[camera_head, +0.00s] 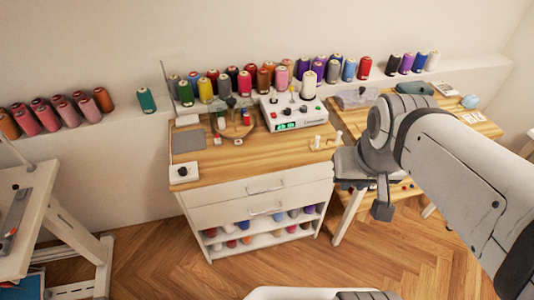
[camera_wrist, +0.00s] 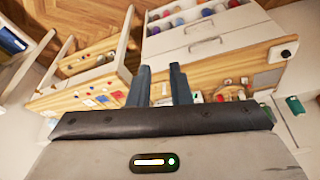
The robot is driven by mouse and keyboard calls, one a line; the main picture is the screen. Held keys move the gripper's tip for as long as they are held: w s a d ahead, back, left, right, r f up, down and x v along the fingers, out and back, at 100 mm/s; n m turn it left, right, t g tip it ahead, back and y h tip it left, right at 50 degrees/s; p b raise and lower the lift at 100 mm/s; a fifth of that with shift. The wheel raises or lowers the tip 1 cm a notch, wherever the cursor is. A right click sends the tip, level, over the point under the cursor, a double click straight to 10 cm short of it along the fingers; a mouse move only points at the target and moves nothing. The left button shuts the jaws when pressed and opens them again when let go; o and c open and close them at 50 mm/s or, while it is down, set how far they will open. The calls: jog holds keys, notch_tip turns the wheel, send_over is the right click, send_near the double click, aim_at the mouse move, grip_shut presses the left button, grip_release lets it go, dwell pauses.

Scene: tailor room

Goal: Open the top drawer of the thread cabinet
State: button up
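The thread cabinet (camera_head: 215,182) stands at the middle of the head view, with a wooden top and white fronts. Its top drawer (camera_head: 225,193) looks flush with the body and has a thin metal handle (camera_head: 266,190). A second handle (camera_head: 265,211) is on the drawer below it. In the wrist view the cabinet's white drawer fronts (camera_wrist: 235,30) appear upside down, beyond and right of the fingers. My gripper (camera_wrist: 159,68) has its two dark fingers apart with nothing between them. In the head view it hangs right of the cabinet, away from the handles; its fingertips are unclear there.
Thread spools (camera_head: 240,228) fill the open shelves below the drawers. A white device (camera_head: 290,115) and small items stand on the cabinet top. A wooden table (camera_head: 455,122) is at right, partly behind my arm. Another table (camera_head: 30,215) is at left. Floor (camera_head: 150,255) before the cabinet is clear.

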jog(key=w+a+f+m+g+y+b, duration=0.25)
jog(key=a+f+m+y+b, duration=0.3)
jog(key=f+m+b, duration=0.4)
jog(key=w+a+f+m+g+y+b, duration=0.2)
jog(key=w+a+f+m+y+b, duration=0.2)
jog(key=a+f+m+b, duration=0.55)
jog(key=w+d+f+m+t+y+b, duration=0.25)
jog(key=w+f+m+t+b, duration=0.2)
jog(key=w+f+m, duration=0.55)
jog(key=w+d+f+m+t+y+b, duration=0.1)
jog(key=w+f+m+t+y+b, duration=0.35)
jog(key=f+m, duration=0.9)
jog(key=shift+m+g+h, duration=0.25)
jog(key=shift+m+h, duration=0.1)
jog(key=shift+h, duration=0.6)
jog(key=x, duration=0.3)
jog(key=w+b+x, duration=0.1)
jog(key=x, duration=0.4)
jog(key=shift+w+d+r+b, duration=0.1)
jog(key=shift+w+r+b, duration=0.05)
jog(key=shift+w+b, duration=0.25)
jog(key=shift+c, duration=0.2)
grip_shut()
